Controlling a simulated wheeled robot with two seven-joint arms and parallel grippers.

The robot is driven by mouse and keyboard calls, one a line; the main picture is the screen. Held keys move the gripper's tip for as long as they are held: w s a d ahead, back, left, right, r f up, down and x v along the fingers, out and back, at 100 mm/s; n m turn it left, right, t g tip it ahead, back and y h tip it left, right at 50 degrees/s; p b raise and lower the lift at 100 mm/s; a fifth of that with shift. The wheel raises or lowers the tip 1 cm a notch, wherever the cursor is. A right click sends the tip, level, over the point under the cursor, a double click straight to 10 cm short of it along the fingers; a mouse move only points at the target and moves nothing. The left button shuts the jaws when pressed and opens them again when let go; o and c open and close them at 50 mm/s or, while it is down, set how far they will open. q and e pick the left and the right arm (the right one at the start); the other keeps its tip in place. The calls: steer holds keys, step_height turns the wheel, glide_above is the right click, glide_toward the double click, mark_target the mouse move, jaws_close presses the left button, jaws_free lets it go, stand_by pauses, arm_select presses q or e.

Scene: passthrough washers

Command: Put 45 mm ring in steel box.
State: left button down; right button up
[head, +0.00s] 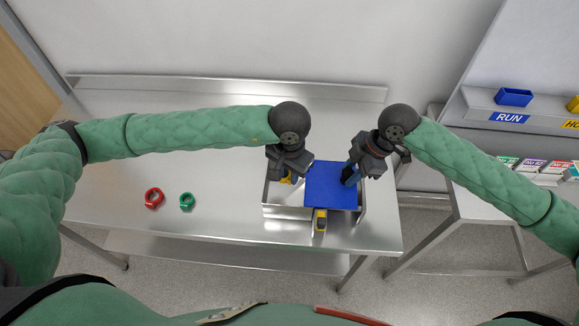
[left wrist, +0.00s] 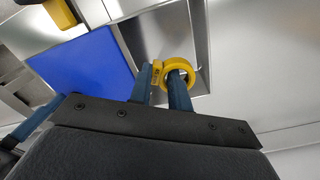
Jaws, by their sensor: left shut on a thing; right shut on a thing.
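The steel box (head: 284,213) stands near the right front of the steel table, partly covered by a flat blue panel (head: 328,188). My left gripper (head: 288,177) is shut on a yellow ring (left wrist: 192,80) over the uncovered left part of the box. In the left wrist view, the gripper (left wrist: 160,78) has one finger through the ring and the other outside it. The ring's dark marking is too small to read. My right gripper (head: 351,174) is shut on the blue panel's right edge.
A red ring (head: 154,198) and a green ring (head: 187,201) lie on the table (head: 225,220) at left. A blue bin (head: 514,97) stands on a shelf at right, above the RUN label. The table's left part is mostly clear.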

arm_select(q)
steer(key=shift+f, duration=1.8)
arm_select(e)
steer(key=shift+w+r, duration=0.1)
steer(key=shift+r, duration=0.05)
arm_select(q)
steer(key=c, duration=0.7)
jaws_free()
steer(key=shift+c, duration=0.2)
steer(key=shift+r, duration=5.5)
